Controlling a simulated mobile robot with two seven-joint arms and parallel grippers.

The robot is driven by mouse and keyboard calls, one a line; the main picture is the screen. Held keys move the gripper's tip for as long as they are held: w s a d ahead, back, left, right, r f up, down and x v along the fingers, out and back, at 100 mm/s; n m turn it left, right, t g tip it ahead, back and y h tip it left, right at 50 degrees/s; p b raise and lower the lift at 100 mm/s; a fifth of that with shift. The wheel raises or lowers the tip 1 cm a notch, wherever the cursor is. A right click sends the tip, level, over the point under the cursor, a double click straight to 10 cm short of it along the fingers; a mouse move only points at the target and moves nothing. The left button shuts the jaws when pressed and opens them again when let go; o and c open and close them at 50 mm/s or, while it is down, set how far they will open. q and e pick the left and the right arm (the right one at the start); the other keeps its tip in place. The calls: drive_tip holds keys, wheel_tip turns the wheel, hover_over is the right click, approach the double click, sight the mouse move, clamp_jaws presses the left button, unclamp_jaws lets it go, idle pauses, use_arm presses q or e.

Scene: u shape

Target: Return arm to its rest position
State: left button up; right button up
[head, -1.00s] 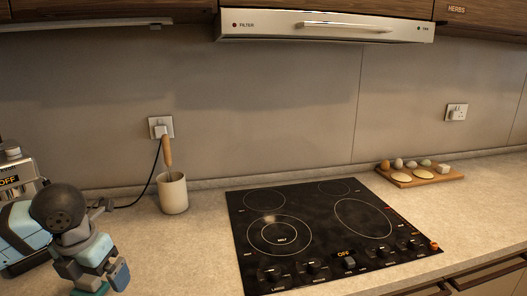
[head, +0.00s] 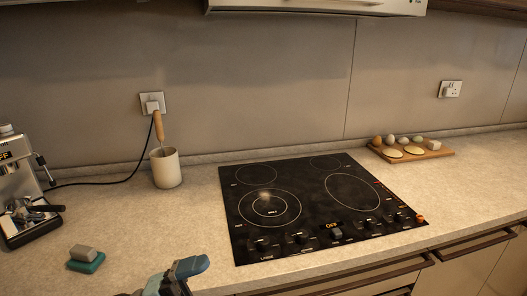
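My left gripper (head: 180,275) shows at the bottom edge of the head view, just in front of the counter and left of the cooktop. Only its tip part is in the picture, with blue-teal and dark grey pieces. Whether its fingers are apart cannot be made out. I see nothing held in it. Most of the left arm is below the picture. My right gripper and arm are not in view.
A teal and grey sponge-like block (head: 86,260) lies on the counter, left of the gripper. A coffee machine (head: 18,190) stands far left. A cream pot (head: 166,168) holds a wooden-handled tool. The black cooktop (head: 316,205) and an egg board (head: 410,152) are right.

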use_arm(q)
drive_tip(key=w+a+f+n+t+y, duration=0.1)
drive_tip(key=a+f+n+t+y, duration=0.2)
drive_tip(key=f+n+t+y, duration=0.65)
drive_tip(key=a+f+n+t+y, duration=0.4)
drive_tip(key=f+n, duration=0.2)
drive_tip(key=n, duration=0.7)
drive_tip(key=s+a+f+n+g+y, duration=0.1)
drive_tip(key=s+f+n+g+y, duration=0.15)
drive_tip(key=s+f, duration=0.35)
drive_tip(key=s+a+f+n+g+y, duration=0.1)
drive_tip(key=s+f+n+g+y, duration=0.15)
drive_tip(key=f, duration=0.55)
wheel_tip(320, 180, up, 15)
drive_tip(key=s+a+p, duration=0.1)
drive_tip(key=s+p, duration=0.2)
drive_tip(key=p, duration=1.6)
drive_tip(key=shift+a+f+n+g+p, duration=0.2)
drive_tip(key=shift+a+n+g+p, duration=0.15)
drive_tip(key=shift+g+p, duration=0.1)
